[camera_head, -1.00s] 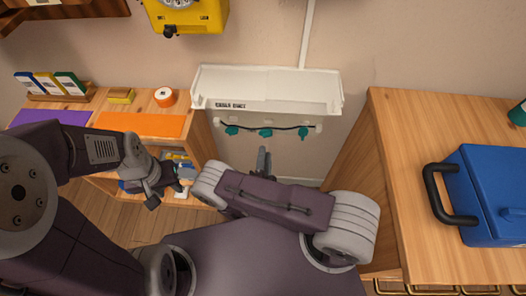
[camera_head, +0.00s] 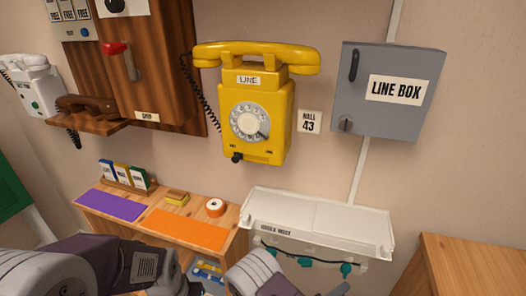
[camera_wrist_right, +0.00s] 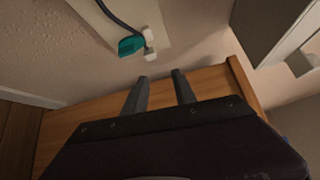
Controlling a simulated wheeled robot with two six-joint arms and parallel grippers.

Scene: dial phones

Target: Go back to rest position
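My right gripper (camera_wrist_right: 160,76) shows in the right wrist view with its two dark fingers apart and nothing between them. In the head view only a grey tip of the right gripper (camera_head: 338,288) shows at the bottom edge, below the white ledge. My left arm (camera_head: 105,262) comes in at the lower left of the head view, and its gripper is cut off below the frame. The yellow wall phone (camera_head: 255,105) hangs on the wall with its handset on top. The grey line box (camera_head: 388,90) is shut, to its right.
A low wooden shelf (camera_head: 225,250) carries purple and orange mats. A wooden cabinet (camera_head: 470,262) stands at the right. A brown wooden phone (camera_head: 160,65) hangs left.

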